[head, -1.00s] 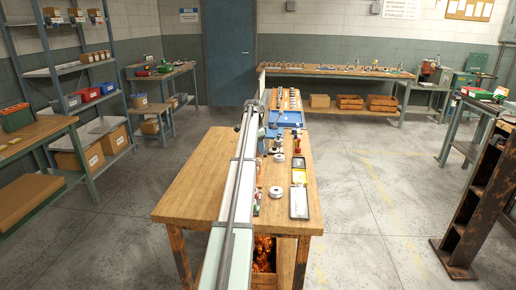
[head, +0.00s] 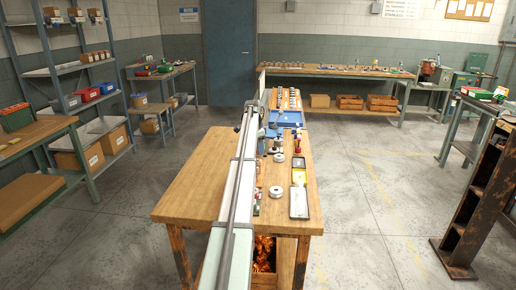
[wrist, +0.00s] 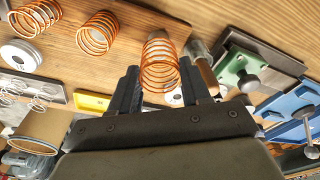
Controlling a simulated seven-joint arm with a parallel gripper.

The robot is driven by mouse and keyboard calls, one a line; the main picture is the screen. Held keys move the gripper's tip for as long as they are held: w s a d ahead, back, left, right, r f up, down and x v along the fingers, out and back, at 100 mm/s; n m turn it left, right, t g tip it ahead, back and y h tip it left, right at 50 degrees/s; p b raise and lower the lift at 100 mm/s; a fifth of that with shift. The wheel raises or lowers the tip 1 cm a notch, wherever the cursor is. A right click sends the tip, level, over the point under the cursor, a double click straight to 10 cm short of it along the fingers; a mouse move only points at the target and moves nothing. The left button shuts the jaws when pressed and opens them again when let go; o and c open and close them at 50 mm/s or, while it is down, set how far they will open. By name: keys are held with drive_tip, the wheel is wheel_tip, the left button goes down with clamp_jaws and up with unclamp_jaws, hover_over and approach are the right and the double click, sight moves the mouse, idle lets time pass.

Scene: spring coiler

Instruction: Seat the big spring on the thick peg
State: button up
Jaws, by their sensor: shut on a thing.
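My gripper (wrist: 159,66) is in the wrist view, its two dark fingers on either side of a copper-coloured coil spring (wrist: 161,72). It is shut on this spring, whose coils show between and above the fingers. A pale grey round thing shows at the spring's far end; I cannot tell whether it is inside the spring or behind it. Two more copper springs, one in the upper middle left (wrist: 97,36) and one at the upper left (wrist: 36,17), are on the wooden bench. I cannot pick out the thick peg for certain. In the head view the gripper is too small to make out.
A green block with a metal knob (wrist: 243,76) and a blue fixture (wrist: 298,108) are right of the gripper. A grey disc (wrist: 20,54), a plate of thin springs (wrist: 30,92) and a yellow item (wrist: 92,103) are left. The workbench's left part (head: 195,185) is clear.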

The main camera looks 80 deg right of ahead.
drive_tip(key=shift+f, duration=1.65)
idle(1.4)
drive_tip(key=o, duration=0.9)
drive_tip(key=shift+o, duration=0.4)
drive_tip(key=shift+o, duration=1.1)
drive_tip(key=shift+r, duration=0.15)
drive_tip(key=shift+r, duration=5.45)
